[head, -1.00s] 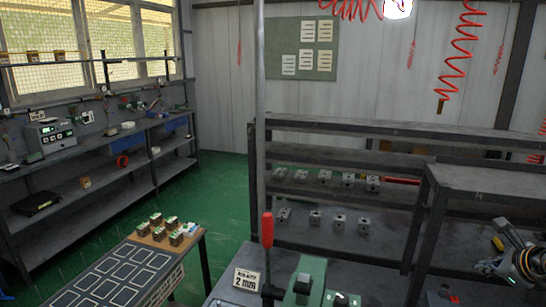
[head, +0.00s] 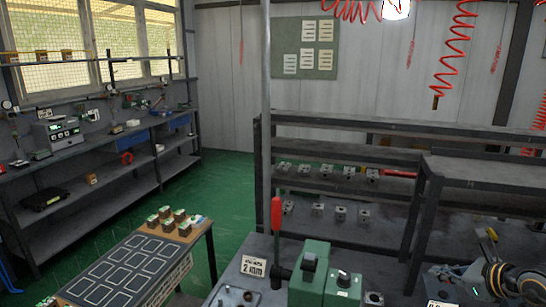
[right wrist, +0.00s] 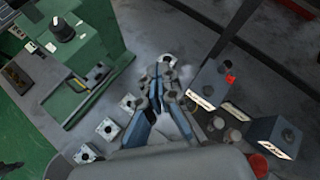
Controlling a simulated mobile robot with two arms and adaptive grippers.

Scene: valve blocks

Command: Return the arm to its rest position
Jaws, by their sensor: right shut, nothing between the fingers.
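My right arm and gripper are at the lower right edge of the head view, above the grey bench (head: 245,270); the fingertips are hard to make out there. In the right wrist view my right gripper (right wrist: 166,76) has its fingers together, with nothing held between them. Below it, on the bench, several small metal valve blocks (right wrist: 107,128) lie to the left of the fingers. The green machine (right wrist: 70,35) with a black knob is at the upper left of that view. It also shows in the head view (head: 310,275). My left gripper is out of view.
A red-handled lever (head: 277,215) rises beside the green machine, next to a "2 mm" sign (head: 253,266). A dark shelf (head: 480,172) stands close behind my right arm. Dark boxes (right wrist: 212,84) stand right of the fingers. More valve blocks (head: 325,170) sit on the rear rack.

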